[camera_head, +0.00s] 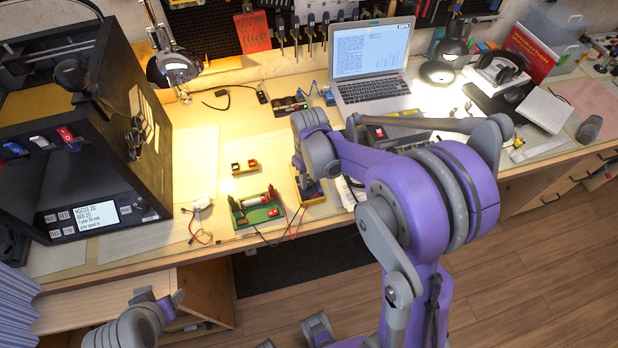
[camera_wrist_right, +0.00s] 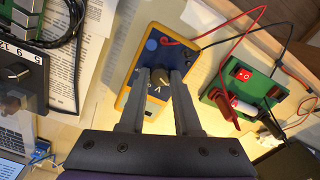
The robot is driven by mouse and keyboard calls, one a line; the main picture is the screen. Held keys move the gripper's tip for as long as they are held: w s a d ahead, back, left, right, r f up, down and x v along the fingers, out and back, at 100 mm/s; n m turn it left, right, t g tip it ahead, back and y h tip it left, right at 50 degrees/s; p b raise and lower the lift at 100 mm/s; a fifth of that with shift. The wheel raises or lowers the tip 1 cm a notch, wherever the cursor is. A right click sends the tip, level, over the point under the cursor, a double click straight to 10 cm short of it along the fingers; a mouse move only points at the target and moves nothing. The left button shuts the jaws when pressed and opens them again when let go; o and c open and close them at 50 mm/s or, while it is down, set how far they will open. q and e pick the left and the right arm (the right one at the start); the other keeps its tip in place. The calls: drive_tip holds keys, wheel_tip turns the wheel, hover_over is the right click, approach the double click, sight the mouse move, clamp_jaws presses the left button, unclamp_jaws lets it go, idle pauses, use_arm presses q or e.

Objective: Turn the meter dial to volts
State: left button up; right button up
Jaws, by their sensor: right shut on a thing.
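The yellow-edged meter (camera_head: 314,196) lies on the bench below my right arm, mostly covered by it in the head view. In the right wrist view the meter (camera_wrist_right: 135,68) shows its face, with a dark round dial (camera_wrist_right: 158,77) and a V mark just below it. My right gripper (camera_wrist_right: 161,74) is shut on the dial, one finger on each side. The dial's pointer setting cannot be read. In the head view my right gripper (camera_head: 304,178) is partly hidden. My left gripper (camera_head: 160,296) is open and empty in front of the bench edge.
A green board (camera_head: 257,213) with a red switch and wires lies left of the meter; red and black leads run between them. A laptop (camera_head: 372,70) stands at the back, a black printer (camera_head: 85,130) at left.

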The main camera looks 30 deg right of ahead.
clamp_jaws()
drive_tip(key=shift+m, duration=0.3)
drive_tip(key=m+b, duration=0.1)
drive_tip(key=m, duration=0.2)
drive_tip(key=shift+m, duration=0.3)
drive_tip(key=shift+m+b, duration=0.75)
drive_tip(key=shift+m, duration=1.55)
drive_tip(key=o, duration=0.9)
unclamp_jaws()
drive_tip(key=shift+o, duration=0.2)
